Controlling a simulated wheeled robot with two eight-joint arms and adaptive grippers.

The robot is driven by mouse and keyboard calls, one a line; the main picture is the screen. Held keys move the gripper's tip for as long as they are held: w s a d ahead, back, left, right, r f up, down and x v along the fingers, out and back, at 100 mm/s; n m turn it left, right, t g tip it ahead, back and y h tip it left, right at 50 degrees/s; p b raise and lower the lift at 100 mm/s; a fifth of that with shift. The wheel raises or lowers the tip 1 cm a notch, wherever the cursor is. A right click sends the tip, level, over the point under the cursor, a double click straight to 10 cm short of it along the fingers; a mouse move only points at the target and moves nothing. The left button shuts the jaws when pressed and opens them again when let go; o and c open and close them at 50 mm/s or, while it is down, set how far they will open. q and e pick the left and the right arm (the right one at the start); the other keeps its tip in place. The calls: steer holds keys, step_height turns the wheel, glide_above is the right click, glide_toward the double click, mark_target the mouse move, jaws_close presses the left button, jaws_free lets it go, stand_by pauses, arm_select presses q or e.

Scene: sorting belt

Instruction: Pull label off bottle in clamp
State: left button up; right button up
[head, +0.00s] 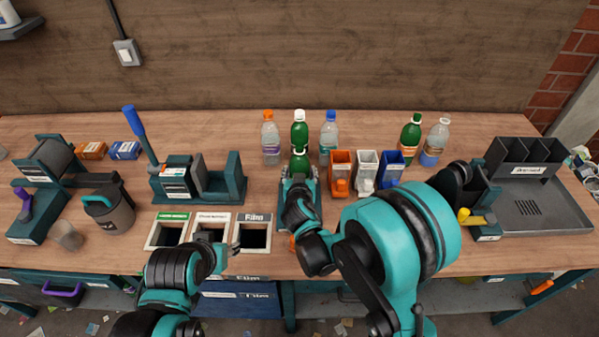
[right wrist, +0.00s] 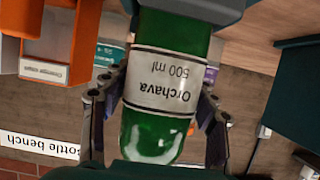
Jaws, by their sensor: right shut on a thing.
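A green bottle (head: 300,163) stands in the teal clamp (head: 313,207) at the middle of the bench. Its white label (right wrist: 160,80), printed "Orchava 500 ml", is wrapped around it in the right wrist view. My right gripper (right wrist: 155,105) has a finger on each side of the bottle and is shut on it at the label. In the head view my right arm covers most of the clamp. My left gripper (head: 218,252) is by the bench's front edge, near the bins, away from the bottle; its fingers are too small to read.
Several other bottles (head: 270,137) stand behind the clamp. An orange box (head: 340,160), a white box and a blue box stand to its right. Framed bins (head: 253,237) are set in the bench at front left. A grey tray (head: 545,205) is at far right.

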mark_target(299, 157)
steer(key=shift+r+p, duration=0.85)
steer(key=shift+r, duration=0.55)
steer(key=shift+r+p, duration=1.75)
steer(key=shift+r, duration=0.7)
steer(key=shift+r, duration=0.15)
steer(key=shift+r+p, duration=1.75)
steer(key=shift+r, duration=0.6)
steer(key=shift+r, duration=0.1)
steer(key=shift+r+p, duration=1.8)
steer(key=shift+r, duration=0.6)
steer(key=shift+r, duration=0.1)
steer(key=shift+r+p, duration=0.7)
steer(key=shift+r, duration=0.25)
